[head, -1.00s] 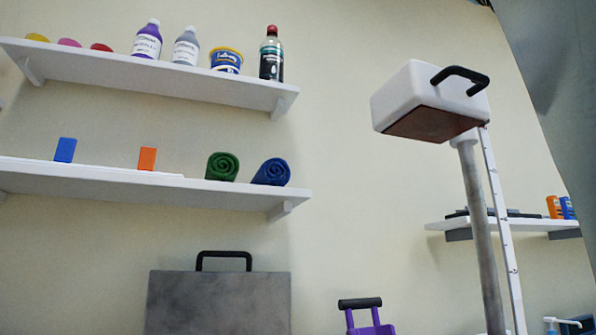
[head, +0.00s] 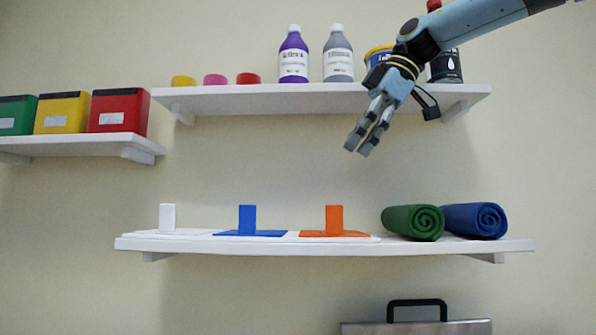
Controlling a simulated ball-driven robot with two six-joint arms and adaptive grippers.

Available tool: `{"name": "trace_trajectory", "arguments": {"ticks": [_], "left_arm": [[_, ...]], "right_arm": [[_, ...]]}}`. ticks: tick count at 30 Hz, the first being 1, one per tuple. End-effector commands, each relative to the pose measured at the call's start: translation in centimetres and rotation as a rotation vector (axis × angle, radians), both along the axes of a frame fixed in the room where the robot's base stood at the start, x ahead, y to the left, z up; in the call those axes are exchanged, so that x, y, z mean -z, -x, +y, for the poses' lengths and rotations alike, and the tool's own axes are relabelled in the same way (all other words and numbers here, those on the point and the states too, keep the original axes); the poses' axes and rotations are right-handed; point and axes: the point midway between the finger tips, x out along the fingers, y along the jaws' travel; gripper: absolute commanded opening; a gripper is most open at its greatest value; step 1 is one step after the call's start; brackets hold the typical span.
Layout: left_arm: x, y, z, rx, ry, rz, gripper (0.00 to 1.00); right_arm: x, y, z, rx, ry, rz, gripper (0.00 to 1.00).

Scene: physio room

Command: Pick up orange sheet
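The orange sheet (head: 350,234) lies flat on the lower white shelf, with an upright orange block or tab (head: 334,218) standing at its back. A blue sheet (head: 250,233) with a blue upright tab is to its left, and a white sheet (head: 165,234) with a white tab is further left. My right gripper (head: 359,142) hangs in front of the wall, above the orange sheet and below the upper shelf. Its fingers point down and left and look close together; it is apart from the sheet, and I see nothing between the fingers. My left gripper is out of view.
Green (head: 412,222) and blue (head: 474,220) rolls lie right of the orange sheet on the lower shelf (head: 520,245). The upper shelf (head: 270,98) holds bottles and small tubs. Several coloured boxes stand on a left shelf (head: 80,145). A case (head: 416,327) is below.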

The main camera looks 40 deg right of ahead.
Motion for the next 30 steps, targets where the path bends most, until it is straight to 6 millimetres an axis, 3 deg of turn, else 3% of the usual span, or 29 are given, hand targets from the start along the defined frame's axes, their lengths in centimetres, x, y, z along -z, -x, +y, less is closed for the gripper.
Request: {"name": "trace_trajectory", "arguments": {"ticks": [1,7,15,20,26,30], "left_arm": [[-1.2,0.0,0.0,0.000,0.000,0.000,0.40],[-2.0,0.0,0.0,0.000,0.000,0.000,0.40],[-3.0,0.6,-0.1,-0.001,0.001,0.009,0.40],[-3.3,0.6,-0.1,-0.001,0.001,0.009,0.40],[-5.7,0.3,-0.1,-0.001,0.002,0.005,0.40],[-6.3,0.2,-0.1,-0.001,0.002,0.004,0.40]], "right_arm": [[0.7,0.4,-0.1,0.048,-0.008,0.097,0.36],[3.5,1.6,-0.2,0.166,-0.018,0.289,0.36],[7.4,0.7,0.9,0.174,-0.020,0.302,0.36],[8.7,0.4,1.3,0.175,-0.021,0.299,0.36],[11.0,-0.4,1.8,0.173,-0.021,0.302,0.36],[12.9,-0.9,2.3,0.174,-0.020,0.299,0.36]]}}
